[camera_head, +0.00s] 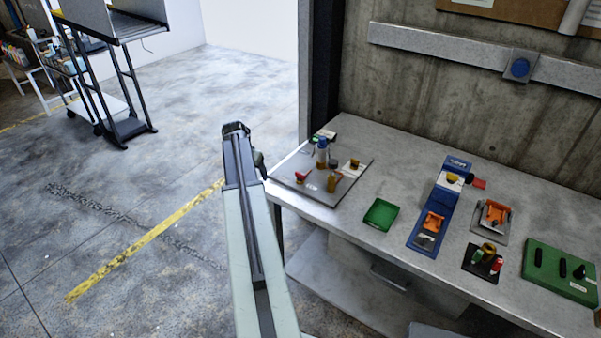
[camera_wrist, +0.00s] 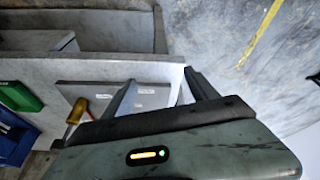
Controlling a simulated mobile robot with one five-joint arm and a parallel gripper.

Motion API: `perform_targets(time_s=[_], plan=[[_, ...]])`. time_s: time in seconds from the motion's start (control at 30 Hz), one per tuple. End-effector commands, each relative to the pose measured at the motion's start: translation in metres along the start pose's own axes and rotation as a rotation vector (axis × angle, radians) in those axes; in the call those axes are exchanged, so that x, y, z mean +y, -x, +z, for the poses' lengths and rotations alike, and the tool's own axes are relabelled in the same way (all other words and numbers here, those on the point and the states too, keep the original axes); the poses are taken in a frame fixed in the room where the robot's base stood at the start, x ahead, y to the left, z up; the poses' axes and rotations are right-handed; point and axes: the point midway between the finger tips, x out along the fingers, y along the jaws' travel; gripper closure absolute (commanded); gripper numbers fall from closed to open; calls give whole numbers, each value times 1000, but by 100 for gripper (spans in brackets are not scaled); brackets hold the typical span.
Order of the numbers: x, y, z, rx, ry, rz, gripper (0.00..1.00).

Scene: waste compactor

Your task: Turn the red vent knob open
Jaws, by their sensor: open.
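A small red knob-like part (camera_head: 301,177) stands on a grey plate (camera_head: 312,203) at the left end of the bench in the head view. I cannot tell for sure that it is the vent knob. Next to it are a blue-topped cylinder (camera_head: 322,148) and a brown-yellow part (camera_head: 334,182). My gripper (camera_head: 237,130) is to the left of this plate, apart from it. In the wrist view my gripper (camera_wrist: 160,80) is open with nothing between its fingers. The labelled plate (camera_wrist: 124,95) and a yellow-handled part (camera_wrist: 76,110) show there; the red part is not clear.
On the bench (camera_head: 410,160) stand a green tray (camera_head: 381,214), a blue panel (camera_head: 424,229), a black plate with knobs (camera_head: 483,262) and a green board (camera_head: 541,276). A concrete wall (camera_head: 480,95) rises behind. Open floor (camera_head: 150,180) lies left.

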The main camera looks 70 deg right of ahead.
Motion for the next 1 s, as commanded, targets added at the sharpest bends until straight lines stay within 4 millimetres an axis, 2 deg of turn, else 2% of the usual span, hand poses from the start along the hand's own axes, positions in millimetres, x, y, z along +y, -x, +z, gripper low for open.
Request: perform_targets(time_s=[0.03,0.1,0.2,0.23,0.33,0.53,0.9,1.0], plan=[[36,-12,-37,16,-88,22,33],[78,-22,-69,36,-182,44,33],[116,-29,-93,54,-262,64,33],[122,-30,-97,57,-276,67,33],[130,-32,-101,62,-293,72,33],[130,-43,-100,61,-291,71,33],[134,-106,-101,60,-290,71,33],[135,-112,-103,60,-289,71,33]])
